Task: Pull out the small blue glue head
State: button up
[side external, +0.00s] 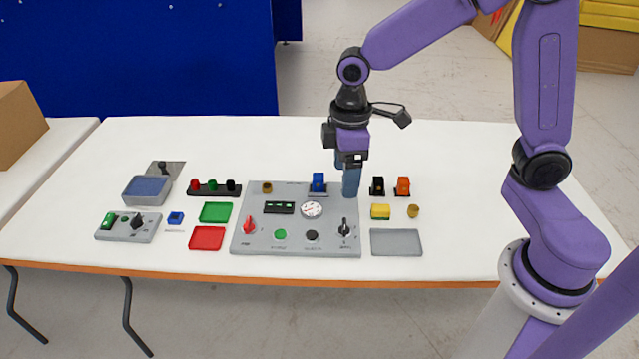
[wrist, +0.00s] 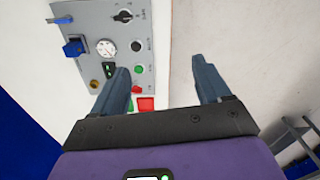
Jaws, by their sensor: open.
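A small blue head (side external: 318,182) stands upright at the back edge of the grey control panel (side external: 270,220). In the wrist view the blue head (wrist: 75,47) sits at the left side of the panel (wrist: 128,18). Another small blue block (side external: 175,217) lies on the table left of the panel; I cannot tell from the frames which one is the glue head. My gripper (side external: 347,178) points down near the panel's back right corner, to the right of the blue head. In the wrist view my gripper (wrist: 160,66) has its fingers wide apart with nothing between them.
A black piece (side external: 377,186), an orange piece (side external: 403,186) and a yellow block (side external: 380,211) stand right of the panel, near a grey tray (side external: 396,242). Red and green trays (side external: 206,238), a switch box (side external: 128,228) and a blue-lined bin (side external: 147,189) lie to the left. The table's back is clear.

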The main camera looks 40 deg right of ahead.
jog(key=w+d+f+m, duration=0.1)
jog(key=w+d+f, duration=0.15)
jog(key=w, duration=0.45)
jog(key=w+d+f, duration=0.2)
jog(key=w+f, duration=0.2)
jog(key=w, duration=0.2)
jog(key=m, duration=0.1)
send_over(318, 176)
jog(key=f, duration=0.7)
jog(key=shift+s+a, duration=0.25)
jog(key=shift+a, duration=0.1)
jog(key=shift+w+d+f, duration=0.2)
jog(key=shift+d+f, duration=0.05)
jog(key=shift+d, duration=0.1)
jog(key=shift+f, duration=4.5)
grip_shut()
jog(key=shift+r, duration=2.95)
